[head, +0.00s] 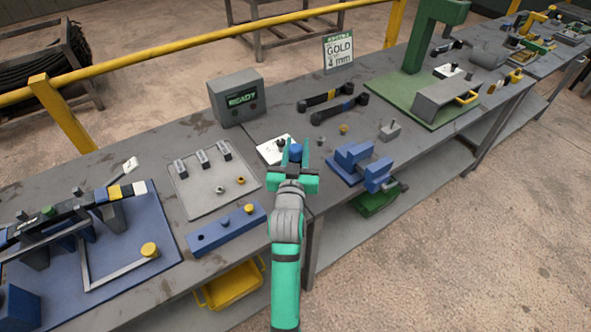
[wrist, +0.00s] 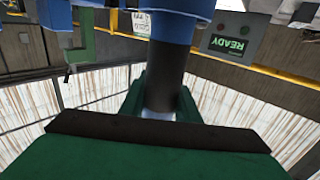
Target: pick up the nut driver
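My gripper (head: 296,150) is over the middle of the workbench, with its two green fingers apart. A blue rounded piece (head: 295,153) shows between or just beyond them, perhaps part of the nut driver. In the wrist view a dark cylindrical shaft (wrist: 166,82) stands between the green fingers (wrist: 162,100), and blue parts (wrist: 180,26) show at its upper end. The fingers flank the shaft closely. I cannot tell whether they press on it. The nut driver's tip is not clear.
A white card (head: 272,153) lies just left of my gripper. A blue vise (head: 363,165) stands close on the right. A grey READY box (head: 237,97) is behind, and a blue block with holes (head: 226,230) is at front left. Two dark-handled tools (head: 333,101) lie at the back.

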